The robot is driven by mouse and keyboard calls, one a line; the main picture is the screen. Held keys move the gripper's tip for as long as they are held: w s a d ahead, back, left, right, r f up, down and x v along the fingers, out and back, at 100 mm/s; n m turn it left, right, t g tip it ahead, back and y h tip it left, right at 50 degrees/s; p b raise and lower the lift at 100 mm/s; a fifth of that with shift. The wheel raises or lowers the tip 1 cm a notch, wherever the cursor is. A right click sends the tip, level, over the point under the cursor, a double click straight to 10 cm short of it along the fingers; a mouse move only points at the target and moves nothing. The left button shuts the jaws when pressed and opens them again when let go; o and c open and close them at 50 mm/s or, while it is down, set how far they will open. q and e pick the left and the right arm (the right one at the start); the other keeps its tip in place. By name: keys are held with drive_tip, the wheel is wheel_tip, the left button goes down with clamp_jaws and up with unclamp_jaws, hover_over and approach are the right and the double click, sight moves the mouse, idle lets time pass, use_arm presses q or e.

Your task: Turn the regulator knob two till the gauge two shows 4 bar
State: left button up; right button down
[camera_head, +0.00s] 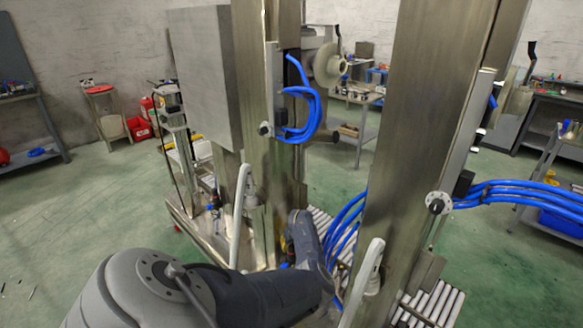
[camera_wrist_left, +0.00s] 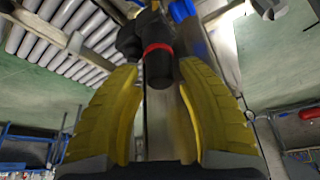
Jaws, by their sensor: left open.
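In the left wrist view, a black knob-like cylinder with a red ring (camera_wrist_left: 158,62) stands between the yellow fingers of my left gripper (camera_wrist_left: 160,72). The fingers are apart, one on each side of it; I cannot tell whether either touches it. Whether this is regulator knob two is not readable. In the head view, my left arm reaches to the foot of the nearer-left steel column, and its gripper is mostly hidden there. No gauge dial or reading can be made out in either view. My right gripper is in neither view.
Two tall steel columns (camera_head: 405,140) carry blue hoses (camera_head: 300,115) and round white discs with dark centres (camera_head: 437,203). Pale curved handles (camera_head: 241,215) stand close to my left arm. A roller conveyor (camera_head: 430,305) runs behind. Green floor (camera_head: 80,215) is open at left.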

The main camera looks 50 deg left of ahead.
use_arm(q)
drive_tip(key=shift+a+f, duration=0.1)
drive_tip(key=shift+f, duration=0.25)
drive_tip(key=shift+o, duration=0.3)
clamp_jaws()
